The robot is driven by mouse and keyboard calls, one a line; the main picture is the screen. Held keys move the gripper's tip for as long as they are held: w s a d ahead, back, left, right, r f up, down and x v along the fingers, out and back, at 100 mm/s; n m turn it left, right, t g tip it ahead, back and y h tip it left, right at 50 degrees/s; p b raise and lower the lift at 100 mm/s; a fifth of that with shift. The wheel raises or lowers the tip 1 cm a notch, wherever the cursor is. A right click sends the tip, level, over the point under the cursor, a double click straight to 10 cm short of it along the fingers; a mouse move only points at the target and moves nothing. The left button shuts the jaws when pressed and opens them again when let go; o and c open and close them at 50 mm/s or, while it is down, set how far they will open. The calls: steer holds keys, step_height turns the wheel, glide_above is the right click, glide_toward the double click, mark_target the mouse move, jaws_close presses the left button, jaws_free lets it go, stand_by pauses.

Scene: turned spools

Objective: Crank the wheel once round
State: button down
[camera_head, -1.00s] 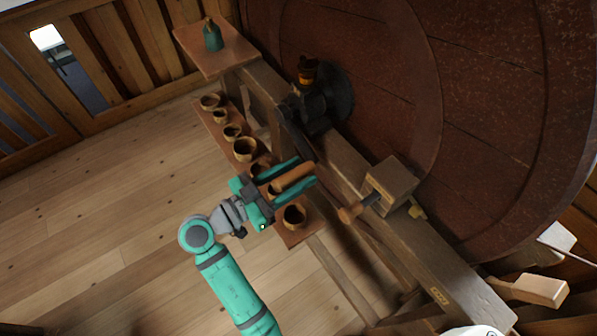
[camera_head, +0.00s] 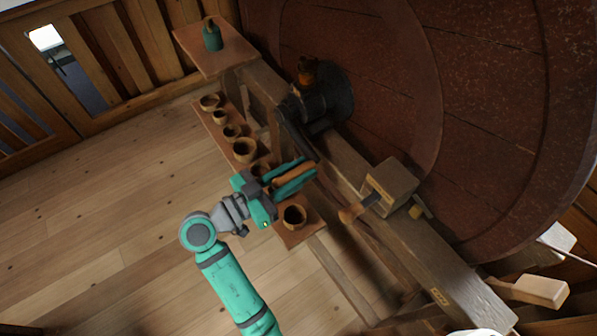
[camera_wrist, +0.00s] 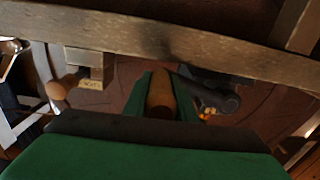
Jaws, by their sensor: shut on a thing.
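The large round reddish-brown wooden wheel (camera_head: 385,95) fills the upper right of the head view behind a wooden beam. A black hub (camera_head: 325,100) stands at the beam, and a dark crank arm (camera_head: 297,138) runs down from it toward my gripper. My gripper (camera_head: 297,176) is shut on the wooden crank handle (camera_head: 293,174), with a teal finger on each side. In the wrist view the handle (camera_wrist: 161,95) lies between the green fingers. The join of crank arm and handle is partly hidden.
Several wooden bowls (camera_head: 245,150) stand on a narrow shelf beside and below my gripper. A wooden block with a knobbed screw (camera_head: 390,182) sits on the beam (camera_head: 430,255) to the right. A teal bottle (camera_head: 212,38) stands on a board at upper left. A mallet (camera_head: 540,289) lies lower right.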

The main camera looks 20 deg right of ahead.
mark_target(272, 188)
steer(key=c, duration=1.5)
jaws_free()
steer(key=shift+s+r, duration=0.2)
steer(key=shift+r, duration=0.15)
steer(key=shift+a, duration=0.15)
steer(key=v, duration=1)
steer(key=shift+a, duration=0.25)
